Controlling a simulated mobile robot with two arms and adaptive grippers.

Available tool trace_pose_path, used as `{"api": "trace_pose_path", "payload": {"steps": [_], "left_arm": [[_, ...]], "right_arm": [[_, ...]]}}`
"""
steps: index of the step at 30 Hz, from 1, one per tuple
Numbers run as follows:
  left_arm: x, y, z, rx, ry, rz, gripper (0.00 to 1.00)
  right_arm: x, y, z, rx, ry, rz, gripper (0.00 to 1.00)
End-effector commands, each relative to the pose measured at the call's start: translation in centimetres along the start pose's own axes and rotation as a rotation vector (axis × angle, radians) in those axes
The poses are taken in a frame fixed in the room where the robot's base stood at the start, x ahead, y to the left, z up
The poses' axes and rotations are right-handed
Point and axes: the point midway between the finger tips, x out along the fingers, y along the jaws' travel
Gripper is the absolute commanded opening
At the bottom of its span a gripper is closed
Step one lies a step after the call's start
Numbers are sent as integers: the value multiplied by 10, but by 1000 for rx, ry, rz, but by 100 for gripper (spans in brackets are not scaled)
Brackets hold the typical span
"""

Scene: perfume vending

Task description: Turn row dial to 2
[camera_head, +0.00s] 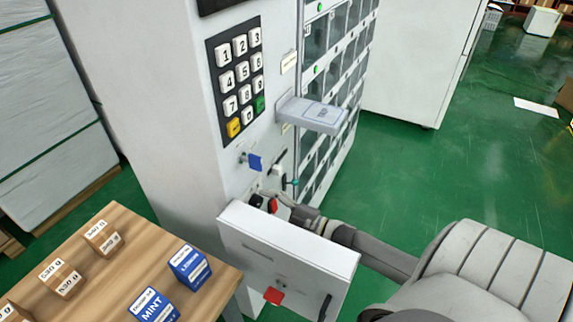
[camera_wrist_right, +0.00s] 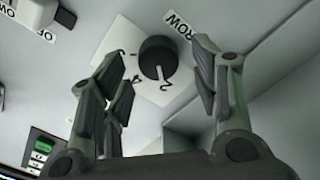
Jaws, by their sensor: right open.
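The row dial (camera_wrist_right: 158,58) is a round black knob on a white numbered plate in the right wrist view, beside a ROW label (camera_wrist_right: 183,26). A light mark on the knob's rim points toward the digit 2 (camera_wrist_right: 164,87). My right gripper (camera_wrist_right: 162,72) is open, its fingers spread on both sides of the knob with visible gaps. In the head view my right gripper (camera_head: 276,200) is at the machine's front, low beside the keypad, and the dial cannot be made out clearly. My left gripper is not in view.
The vending machine (camera_head: 150,100) carries a keypad (camera_head: 239,80) and a jutting grey shelf (camera_head: 312,114). A white box (camera_head: 285,255) with a red tab juts out below the gripper. A wooden table (camera_head: 120,255) with labelled blocks stands at the left.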

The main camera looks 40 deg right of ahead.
Motion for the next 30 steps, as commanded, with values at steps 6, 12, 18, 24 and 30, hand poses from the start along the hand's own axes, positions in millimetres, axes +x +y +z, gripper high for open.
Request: {"api": "trace_pose_path", "payload": {"steps": [6,12,18,24,30], "left_arm": [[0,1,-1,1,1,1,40],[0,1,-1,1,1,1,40],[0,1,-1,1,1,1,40],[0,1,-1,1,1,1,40],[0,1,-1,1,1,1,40]], "right_arm": [[-42,-1,0,1,-2,-3,56],[-78,-1,0,0,0,-3,56],[-101,0,0,-1,0,-1,56],[-107,0,-1,-1,3,0,56],[-107,0,-1,-1,2,0,56]]}}
